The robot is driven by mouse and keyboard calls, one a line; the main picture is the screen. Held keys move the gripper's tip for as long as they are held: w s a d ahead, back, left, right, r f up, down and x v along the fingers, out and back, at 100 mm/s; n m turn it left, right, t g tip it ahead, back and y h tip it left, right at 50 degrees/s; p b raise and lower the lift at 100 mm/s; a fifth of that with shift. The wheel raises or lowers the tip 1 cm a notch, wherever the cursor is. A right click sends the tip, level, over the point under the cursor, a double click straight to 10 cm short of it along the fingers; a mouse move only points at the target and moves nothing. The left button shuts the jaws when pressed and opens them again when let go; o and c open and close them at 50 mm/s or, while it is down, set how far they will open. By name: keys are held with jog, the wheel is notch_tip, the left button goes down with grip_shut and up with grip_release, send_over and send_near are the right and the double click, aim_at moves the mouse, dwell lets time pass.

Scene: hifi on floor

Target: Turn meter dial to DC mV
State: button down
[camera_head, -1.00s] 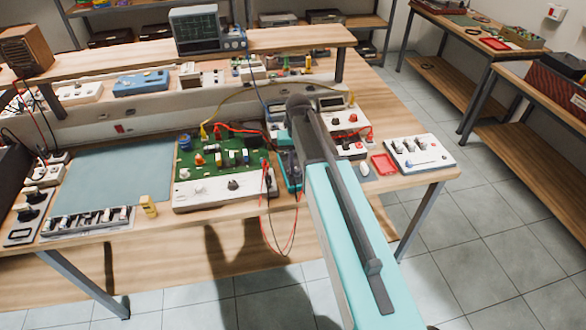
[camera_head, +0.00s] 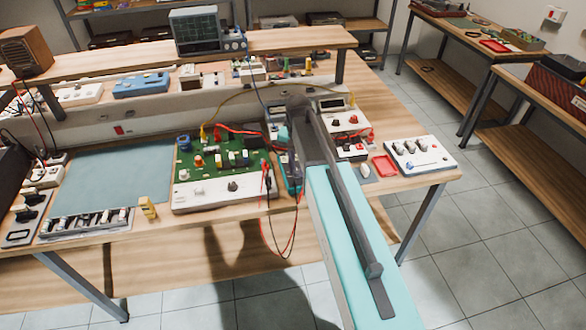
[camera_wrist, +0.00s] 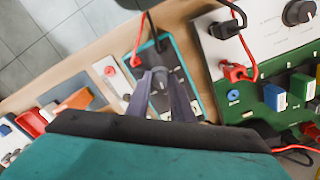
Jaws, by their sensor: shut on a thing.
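The meter (camera_wrist: 182,66) is a dark-faced handheld unit with a teal edge, lying on the bench in the wrist view. A red lead and a black lead run to its end away from my gripper. My gripper (camera_wrist: 161,82) is over the meter's face, its two grey fingers shut around the small dial (camera_wrist: 159,78). The fingers cover much of the dial, and I cannot read its pointer or markings. In the head view my arm hides most of the meter; only a teal edge (camera_head: 292,187) shows beside my gripper (camera_head: 294,168).
A green circuit board (camera_head: 218,158) with a white control strip stands left of the meter. Test leads (camera_head: 268,215) hang over the bench's front edge. A red tray (camera_head: 385,166) and a white knob box (camera_head: 420,155) are to the right. A bare mat (camera_head: 110,180) lies left.

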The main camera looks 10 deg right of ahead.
aim_at(298, 170)
jog(key=c, duration=1.6)
grip_release()
jog(key=shift+o, duration=0.2)
jog(key=shift+r, duration=0.15)
notch_tip(298, 170, up, 14)
jog(key=b, duration=0.3)
jog(key=shift+f, duration=0.2)
